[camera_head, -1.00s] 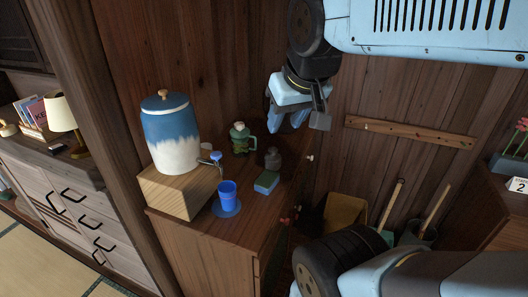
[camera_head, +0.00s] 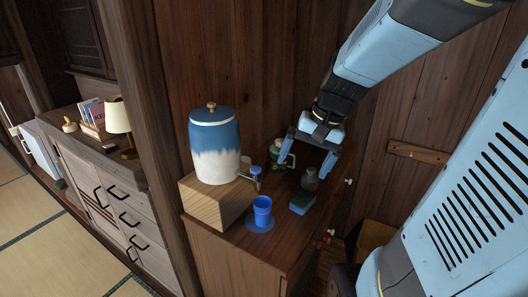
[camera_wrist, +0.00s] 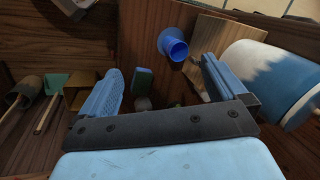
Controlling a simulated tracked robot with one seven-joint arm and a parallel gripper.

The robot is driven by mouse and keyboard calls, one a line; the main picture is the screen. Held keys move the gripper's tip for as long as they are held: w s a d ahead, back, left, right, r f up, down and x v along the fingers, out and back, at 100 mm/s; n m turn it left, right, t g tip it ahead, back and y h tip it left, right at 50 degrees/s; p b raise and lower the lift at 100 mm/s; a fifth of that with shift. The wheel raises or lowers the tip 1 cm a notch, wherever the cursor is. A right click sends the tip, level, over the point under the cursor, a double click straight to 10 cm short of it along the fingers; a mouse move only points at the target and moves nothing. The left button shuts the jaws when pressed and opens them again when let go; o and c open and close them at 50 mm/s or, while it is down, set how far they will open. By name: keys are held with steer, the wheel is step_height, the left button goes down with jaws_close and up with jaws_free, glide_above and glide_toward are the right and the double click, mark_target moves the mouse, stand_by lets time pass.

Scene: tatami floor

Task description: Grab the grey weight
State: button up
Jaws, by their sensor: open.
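The grey weight (camera_head: 309,182) stands on the wooden cabinet top, behind the blue-green sponge (camera_head: 301,203). In the wrist view its rounded grey top (camera_wrist: 142,103) shows low between the fingers, partly cut off by my gripper's dark bar. My gripper (camera_head: 305,162) is open and empty. In the head view its fingers hang down on either side above the weight. In the wrist view the fingers (camera_wrist: 160,72) spread wide, with the sponge (camera_wrist: 143,82) between them beside the left finger. I cannot tell the exact height above the weight.
A blue cup (camera_head: 262,211) stands on a coaster under the tap of a blue-and-white dispenser (camera_head: 214,150) on a wooden block. A green jar (camera_head: 283,153) stands just behind and left of the weight. The wooden wall is close behind.

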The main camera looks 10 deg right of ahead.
steer(key=w+d+f+m+y, duration=0.2)
steer(key=w+f+m+y, duration=0.25)
steer(key=w+f, duration=0.2)
steer(key=m+t+y, duration=0.2)
steer(key=m+t, duration=1.2)
steer(key=m, duration=0.6)
glide_toward(307, 174)
steer(key=x, duration=1)
steer(key=shift+w+f, duration=0.2)
steer(key=shift+w, duration=0.05)
steer(key=shift+r, duration=0.1)
jaws_close()
